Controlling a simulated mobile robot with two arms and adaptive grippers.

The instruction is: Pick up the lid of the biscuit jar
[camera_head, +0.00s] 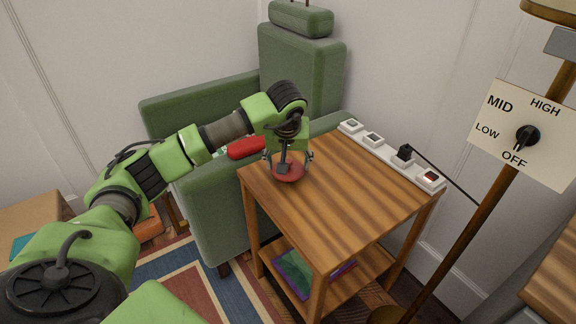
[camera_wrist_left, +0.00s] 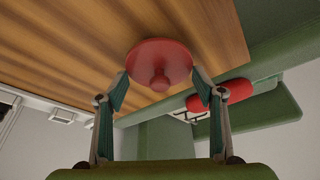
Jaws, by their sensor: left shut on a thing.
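The lid (camera_head: 289,175) is a round red disc with a small knob, at the left corner of the wooden side table. In the left wrist view, the lid (camera_wrist_left: 158,52) lies between my two fingertips, with its knob facing the camera. My left gripper (camera_head: 288,163) comes down over it from above and is shut on its rim; the fingers (camera_wrist_left: 160,76) touch opposite sides. I cannot tell whether the lid is resting on the table or just clear of it. No jar body can be made out beneath it. My right gripper is not in view.
The side table (camera_head: 335,205) has a row of switches (camera_head: 385,155) along its back edge. A green armchair (camera_head: 215,200) stands close on the left, with a red cylinder (camera_head: 246,147) on it. A lamp pole (camera_head: 465,235) with a dial plate (camera_head: 523,133) stands right.

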